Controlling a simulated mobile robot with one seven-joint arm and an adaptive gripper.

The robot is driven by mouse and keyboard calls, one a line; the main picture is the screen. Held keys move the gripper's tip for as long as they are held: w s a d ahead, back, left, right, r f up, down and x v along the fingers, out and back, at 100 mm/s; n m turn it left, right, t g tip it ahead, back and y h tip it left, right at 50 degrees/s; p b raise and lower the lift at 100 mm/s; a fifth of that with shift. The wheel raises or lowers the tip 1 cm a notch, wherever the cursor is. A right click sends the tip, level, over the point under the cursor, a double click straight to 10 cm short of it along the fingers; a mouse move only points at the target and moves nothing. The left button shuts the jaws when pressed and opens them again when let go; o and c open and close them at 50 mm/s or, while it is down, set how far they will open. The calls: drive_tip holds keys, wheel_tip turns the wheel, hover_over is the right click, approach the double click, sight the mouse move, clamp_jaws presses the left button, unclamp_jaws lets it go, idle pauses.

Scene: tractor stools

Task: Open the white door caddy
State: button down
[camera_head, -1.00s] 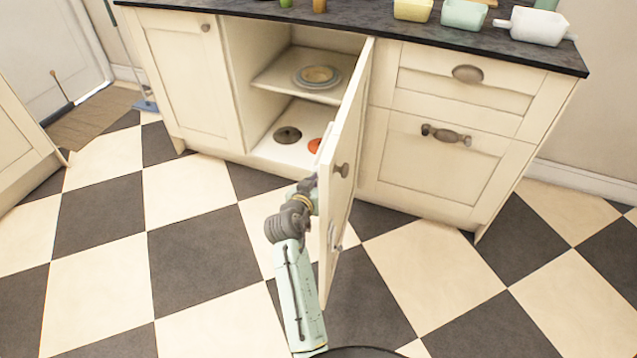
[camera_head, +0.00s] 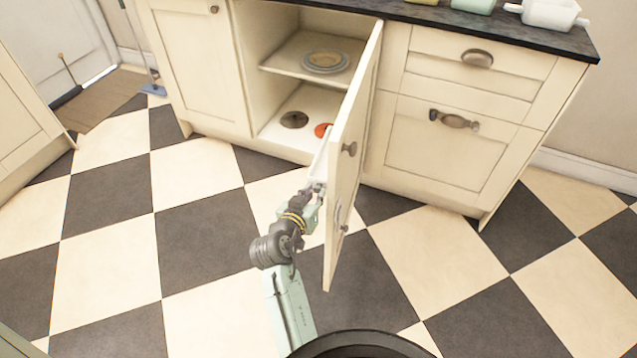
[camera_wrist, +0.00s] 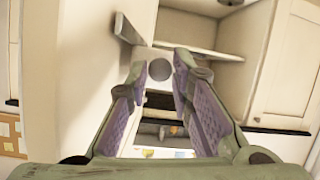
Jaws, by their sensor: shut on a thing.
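The white door caddy (camera_head: 319,160) is a pale narrow piece on the inner side of the open cream cabinet door (camera_head: 352,165), mostly hidden by the door in the head view. My gripper (camera_head: 319,186) is at its near end, on the inner side of the door. In the wrist view my gripper (camera_wrist: 160,68) has its fingers on either side of a pale part of the caddy (camera_wrist: 150,58), with a grey round shape between the tips. It is shut on the caddy; the exact contact is hard to see.
The cabinet's shelf (camera_head: 285,58) bears a stack of plates (camera_head: 325,62). A brown disc (camera_head: 294,119) and a red item (camera_head: 322,130) lie on its floor. Drawers (camera_head: 455,120) stand right of the door. Checkered floor (camera_head: 200,220) is clear on the left.

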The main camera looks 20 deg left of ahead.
drive_tip(key=c, duration=1.4)
unclamp_jaws()
drive_tip(key=shift+s, duration=0.1)
drive_tip(key=v, duration=0.7)
drive_tip(key=shift+s+r, duration=0.15)
drive_tip(key=shift+s, duration=0.05)
